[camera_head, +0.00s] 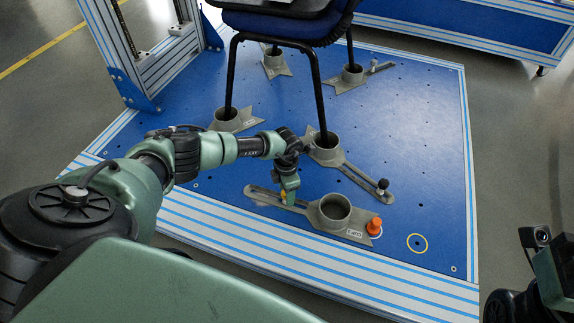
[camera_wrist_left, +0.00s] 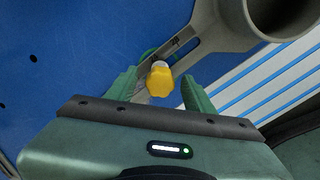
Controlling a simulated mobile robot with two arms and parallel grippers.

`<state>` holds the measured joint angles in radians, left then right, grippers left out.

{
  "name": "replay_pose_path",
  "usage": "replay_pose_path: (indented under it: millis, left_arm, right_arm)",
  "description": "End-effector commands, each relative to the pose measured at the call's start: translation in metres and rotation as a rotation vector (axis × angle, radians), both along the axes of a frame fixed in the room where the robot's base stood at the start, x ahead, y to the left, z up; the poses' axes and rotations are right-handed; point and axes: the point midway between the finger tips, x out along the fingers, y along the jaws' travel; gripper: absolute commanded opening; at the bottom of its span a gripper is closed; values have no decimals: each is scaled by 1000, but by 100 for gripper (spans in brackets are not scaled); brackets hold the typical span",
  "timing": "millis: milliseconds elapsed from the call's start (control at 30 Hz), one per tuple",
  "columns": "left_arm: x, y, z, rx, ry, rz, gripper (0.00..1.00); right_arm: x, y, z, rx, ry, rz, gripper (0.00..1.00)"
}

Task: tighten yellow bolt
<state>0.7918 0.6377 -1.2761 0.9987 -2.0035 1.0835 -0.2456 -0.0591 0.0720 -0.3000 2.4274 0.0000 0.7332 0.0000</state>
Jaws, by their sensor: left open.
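The yellow bolt (camera_wrist_left: 160,80) shows in the left wrist view, in the slot of a grey slotted bracket with a cup (camera_wrist_left: 205,40). In the head view this bracket (camera_head: 334,211) lies near the front edge of the blue platform, and the bolt (camera_head: 284,197) is mostly hidden by my gripper. My left gripper (camera_head: 288,192) points down over the slotted arm. In the left wrist view its two green fingers (camera_wrist_left: 160,88) stand apart, one on each side of the bolt. I cannot tell whether they touch it. My right gripper is not in view.
An orange knob (camera_head: 374,226) stands right of the front cup. The right side of the platform is clear.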

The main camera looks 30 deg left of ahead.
Motion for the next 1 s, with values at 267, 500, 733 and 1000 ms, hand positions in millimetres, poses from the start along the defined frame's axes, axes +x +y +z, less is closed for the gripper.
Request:
replay_pose_path:
  millis: [267, 500, 733, 1000]
  left_arm:
    - [0, 0, -1, 0, 0, 43, 53]
    - [-1, -1, 4, -1, 2, 259, 53]
    - [0, 0, 0, 0, 0, 394, 53]
    - [0, 0, -1, 0, 0, 391, 11]
  right_arm:
    - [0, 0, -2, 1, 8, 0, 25]
    - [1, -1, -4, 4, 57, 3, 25]
    - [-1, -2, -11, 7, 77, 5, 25]
    - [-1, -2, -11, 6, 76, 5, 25]
